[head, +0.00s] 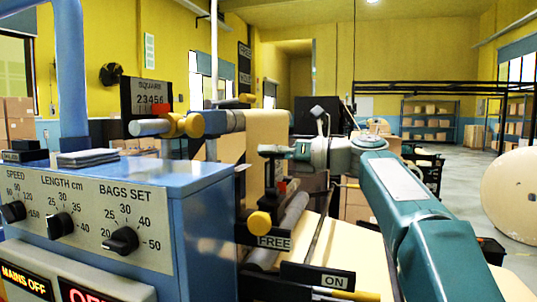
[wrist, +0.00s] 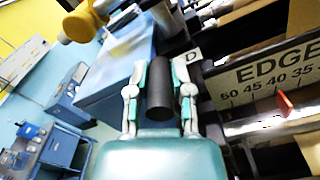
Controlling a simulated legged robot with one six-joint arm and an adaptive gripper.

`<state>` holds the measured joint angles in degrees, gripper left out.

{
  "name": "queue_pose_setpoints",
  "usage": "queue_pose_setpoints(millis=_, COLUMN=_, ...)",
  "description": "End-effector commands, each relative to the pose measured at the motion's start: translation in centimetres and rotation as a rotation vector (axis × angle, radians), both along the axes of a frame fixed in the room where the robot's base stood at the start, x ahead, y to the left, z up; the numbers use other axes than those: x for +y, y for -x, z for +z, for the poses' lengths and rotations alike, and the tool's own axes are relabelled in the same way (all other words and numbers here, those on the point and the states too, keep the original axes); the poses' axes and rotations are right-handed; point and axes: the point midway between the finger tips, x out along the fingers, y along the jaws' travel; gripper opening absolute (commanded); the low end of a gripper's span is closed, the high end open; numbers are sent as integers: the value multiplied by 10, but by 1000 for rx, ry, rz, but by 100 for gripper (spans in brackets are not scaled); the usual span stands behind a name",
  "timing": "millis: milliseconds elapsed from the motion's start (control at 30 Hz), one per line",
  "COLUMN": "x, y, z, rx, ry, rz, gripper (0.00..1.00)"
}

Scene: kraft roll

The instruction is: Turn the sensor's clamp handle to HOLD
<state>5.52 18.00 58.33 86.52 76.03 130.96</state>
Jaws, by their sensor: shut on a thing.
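In the wrist view, a dark cylindrical grip (wrist: 160,88), which looks like the clamp handle, stands between the two fingers of my gripper (wrist: 158,72). The fingers are shut on its sides. Behind it is a label (wrist: 194,55) on which only a D can be read; the rest is hidden. To its right is an EDGE scale plate (wrist: 265,72) with a red pointer (wrist: 285,104). In the head view, my gripper (head: 284,152) is beyond the blue machine box, beside dark machine parts. The handle's far end and pivot are hidden.
In the head view, the blue control box (head: 205,215) with dials fills the left. A yellow knob (head: 260,222), a FREE label (head: 274,242) and an ON label (head: 334,280) are below my gripper. A large paper roll (head: 512,195) stands at the right.

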Motion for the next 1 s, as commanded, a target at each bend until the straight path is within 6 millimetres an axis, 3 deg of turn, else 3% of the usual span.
queue_pose_setpoints(millis=567, x=-1, y=-3, z=-1, rx=1, ry=0, rz=-7, gripper=0)
queue_pose_setpoints(millis=600, x=-1, y=-3, z=-1, rx=1, ry=0, rz=-7, gripper=46)
queue_pose_setpoints(millis=633, x=-1, y=-3, z=-1, rx=0, ry=0, rz=-7, gripper=59)
queue_pose_setpoints(millis=667, x=-1, y=-3, z=-1, rx=0, ry=0, rz=-7, gripper=62)
queue_pose_setpoints(millis=1000, x=-1, y=-2, z=0, rx=-2, ry=1, rz=-2, gripper=62)
